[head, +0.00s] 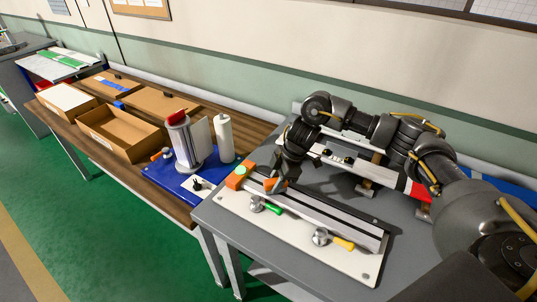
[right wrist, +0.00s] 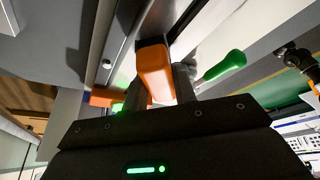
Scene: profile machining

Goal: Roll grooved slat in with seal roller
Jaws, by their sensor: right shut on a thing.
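The grooved slat (head: 325,211) appears as a long grey profile lying in a fixture on a white base plate (head: 300,240) on the grey table. My right gripper (head: 276,186) is low over the slat near its left end. It is shut on an orange piece (right wrist: 155,70), apparently the seal roller's handle, which sits between the fingers in the right wrist view. The roller's wheel is hidden, so I cannot tell whether it touches the slat. An orange block (head: 238,176) with a green top stands at the slat's left end. My left gripper is not in view.
Clamps with a green handle (head: 272,208) and a yellow handle (head: 343,244) stand along the plate's front.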

